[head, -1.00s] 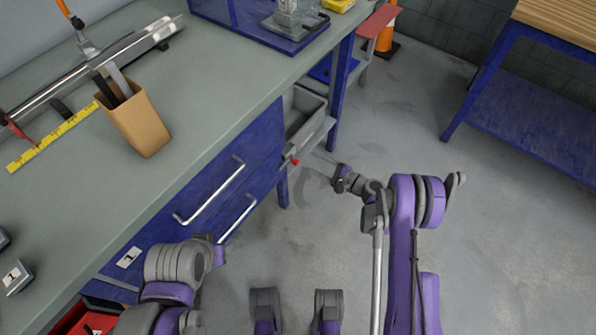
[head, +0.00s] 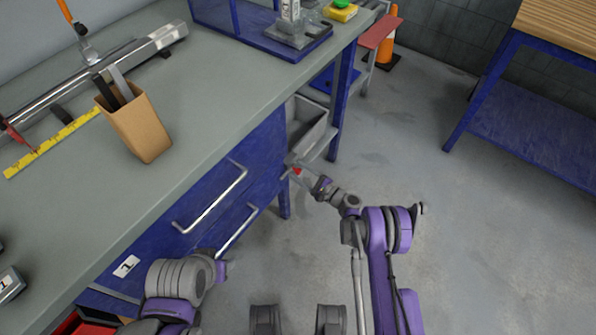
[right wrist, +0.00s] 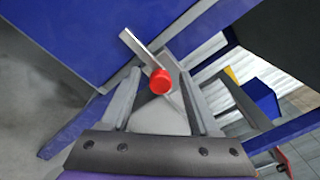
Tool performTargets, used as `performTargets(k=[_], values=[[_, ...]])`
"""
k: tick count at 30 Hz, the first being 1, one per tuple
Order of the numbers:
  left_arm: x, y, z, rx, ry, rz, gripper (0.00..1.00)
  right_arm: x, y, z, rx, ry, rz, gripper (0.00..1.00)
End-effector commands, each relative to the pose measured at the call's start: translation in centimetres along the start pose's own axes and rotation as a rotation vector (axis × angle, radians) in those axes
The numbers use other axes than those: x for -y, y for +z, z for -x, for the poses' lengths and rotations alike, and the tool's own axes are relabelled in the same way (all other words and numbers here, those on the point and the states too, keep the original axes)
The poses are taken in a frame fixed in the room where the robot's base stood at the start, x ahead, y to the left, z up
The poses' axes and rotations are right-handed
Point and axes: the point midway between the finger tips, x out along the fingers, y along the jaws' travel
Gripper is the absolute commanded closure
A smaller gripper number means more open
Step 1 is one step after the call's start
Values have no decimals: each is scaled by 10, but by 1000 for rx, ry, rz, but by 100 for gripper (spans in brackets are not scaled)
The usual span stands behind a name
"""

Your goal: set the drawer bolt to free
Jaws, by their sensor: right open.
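The drawer bolt shows in the right wrist view as a red round knob (right wrist: 160,81) with a flat silver bar (right wrist: 138,48) slanting up to the left. In the head view the red knob (head: 297,171) is a small spot at the right end of the blue drawer front (head: 262,150). My right gripper (right wrist: 160,72) is open, with one finger on each side of the knob; contact cannot be told. In the head view my right gripper (head: 301,168) reaches the bolt from the lower right.
Two silver drawer handles (head: 212,200) stick out left of the bolt. A grey open bin (head: 306,125) sits on a shelf just behind it. The bench top (head: 215,110) overhangs above, and a blue table leg (head: 284,195) stands below.

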Motion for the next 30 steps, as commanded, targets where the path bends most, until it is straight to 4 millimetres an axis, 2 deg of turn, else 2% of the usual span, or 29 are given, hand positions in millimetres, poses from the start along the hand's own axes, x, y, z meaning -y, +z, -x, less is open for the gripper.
performTargets(k=[3, 11, 21, 22, 30], values=[[0, 0, 0, 0, 0, 0, 50, 0, 1, -6, 1, 1, 0, 38], [0, 0, 0, 0, 0, 0, 50, 0, 0, -7, 0, 0, 0, 38], [0, 0, 0, 0, 0, 0, 50, 0, 1, -7, 1, 0, 0, 98], [0, 0, 0, 0, 0, 0, 50, 0, 1, -7, 1, 0, -1, 100], [0, 0, 0, 0, 0, 0, 50, 1, 1, -7, 1, -1, -2, 100]])
